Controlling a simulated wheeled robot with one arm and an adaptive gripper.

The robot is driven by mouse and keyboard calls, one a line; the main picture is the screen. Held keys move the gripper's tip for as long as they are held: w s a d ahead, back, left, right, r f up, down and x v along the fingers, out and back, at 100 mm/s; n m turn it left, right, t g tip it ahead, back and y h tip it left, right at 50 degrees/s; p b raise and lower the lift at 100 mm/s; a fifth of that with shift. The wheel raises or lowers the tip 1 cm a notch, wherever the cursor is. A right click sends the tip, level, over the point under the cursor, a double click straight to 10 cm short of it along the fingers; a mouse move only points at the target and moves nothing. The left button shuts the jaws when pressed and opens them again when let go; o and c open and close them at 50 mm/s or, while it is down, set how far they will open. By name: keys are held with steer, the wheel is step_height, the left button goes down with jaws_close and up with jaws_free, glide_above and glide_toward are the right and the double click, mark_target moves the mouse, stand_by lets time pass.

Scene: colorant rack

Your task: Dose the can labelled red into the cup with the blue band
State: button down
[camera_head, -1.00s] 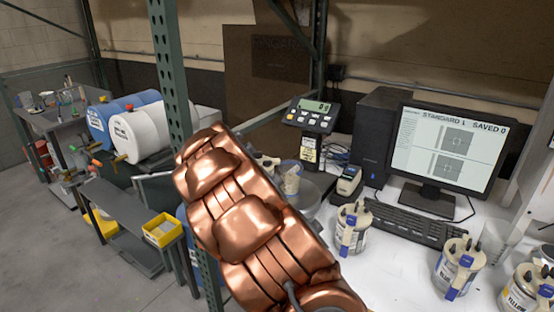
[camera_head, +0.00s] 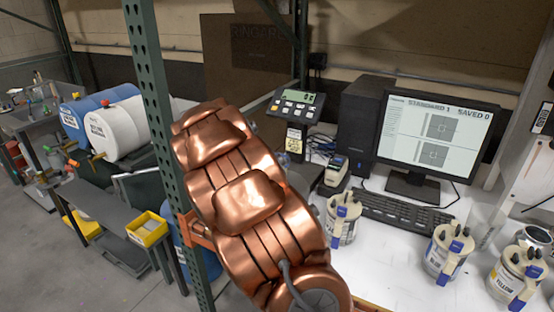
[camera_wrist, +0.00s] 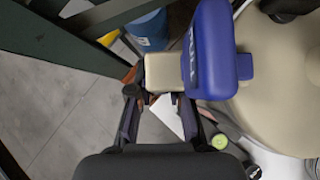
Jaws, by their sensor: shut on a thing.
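In the wrist view my gripper (camera_wrist: 160,103) is shut on the beige handle end of a can (camera_wrist: 280,85). A blue lever marked PULL (camera_wrist: 212,55) sits above this handle, and the round beige lid fills the right side. The can's label is out of sight, so I cannot read its colour. In the head view my copper arm hides the gripper and the held can. No can labelled red and no cup with a blue band can be made out now.
The white bench holds a can with an unreadable label (camera_head: 343,220), a blue-labelled can (camera_head: 448,254), a yellow-labelled can (camera_head: 516,277), a keyboard (camera_head: 402,212) and a monitor (camera_head: 428,135). A scale display (camera_head: 297,105) stands behind my arm. A green rack post (camera_head: 155,120) is close on its left.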

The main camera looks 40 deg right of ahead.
steer(key=shift+s+d+r+m+y, duration=0.1)
steer(key=shift+d+r+m+y, duration=0.05)
steer(key=shift+r, duration=0.25)
steer(key=shift+d+r+m+y, duration=0.1)
steer(key=shift+r+m+y, duration=0.05)
steer(key=shift+r, duration=0.25)
steer(key=r, duration=0.2)
steer(key=s+d+r+t+y, duration=0.1)
steer(key=r, duration=0.1)
steer(key=d+r+m+y, duration=0.1)
steer(key=r, duration=0.1)
steer(key=shift+s+d+r+t, duration=0.1)
steer(key=shift+s+d+t, duration=0.1)
steer(key=shift+t, duration=0.2)
steer(key=shift+r, duration=0.2)
steer(key=shift+m+t+y, duration=0.5)
steer(key=shift+m+y, duration=0.1)
steer(key=shift+s+d+r, duration=0.25)
steer(key=shift+d+r, duration=0.15)
steer(key=shift+r, duration=0.4)
steer(key=shift+s+d+r, duration=0.2)
steer(key=shift+d+r, duration=0.2)
steer(key=shift+r, duration=0.45)
steer(key=shift+s+d+r, duration=0.25)
steer(key=shift+d+r, duration=0.15)
steer(key=shift+r, duration=0.4)
steer(key=shift+d+r, duration=0.1)
steer(key=shift+d, duration=0.05)
stand_by(2.8)
